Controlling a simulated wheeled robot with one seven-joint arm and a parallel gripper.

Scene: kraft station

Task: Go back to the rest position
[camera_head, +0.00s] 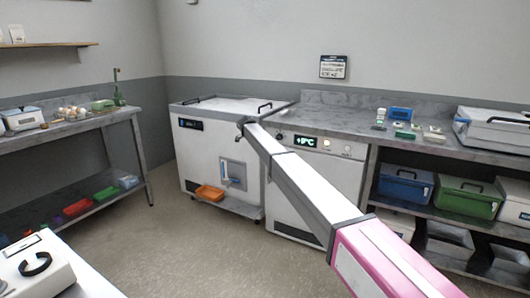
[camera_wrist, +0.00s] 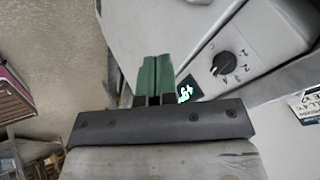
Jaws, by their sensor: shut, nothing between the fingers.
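My gripper (camera_head: 241,124) is at the far end of my outstretched arm in the head view, small and dark, close to the white chest unit (camera_head: 206,150) and the white appliance with a lit green display (camera_head: 317,168). In the wrist view my gripper (camera_wrist: 156,76) shows two green fingers side by side, shut with nothing between them. Beyond the fingers is a white appliance panel with a dark knob (camera_wrist: 223,63). Part of a lit green display (camera_wrist: 184,92) shows just right of the fingers. I cannot tell whether the fingers touch the appliance.
An orange tray (camera_head: 209,193) sits low at the chest unit's front. The right counter carries small green and white items and a grey-white case (camera_head: 490,131); blue (camera_head: 405,184) and green (camera_head: 466,197) bins stand below. A left bench (camera_head: 85,124) holds more items. The floor between is clear.

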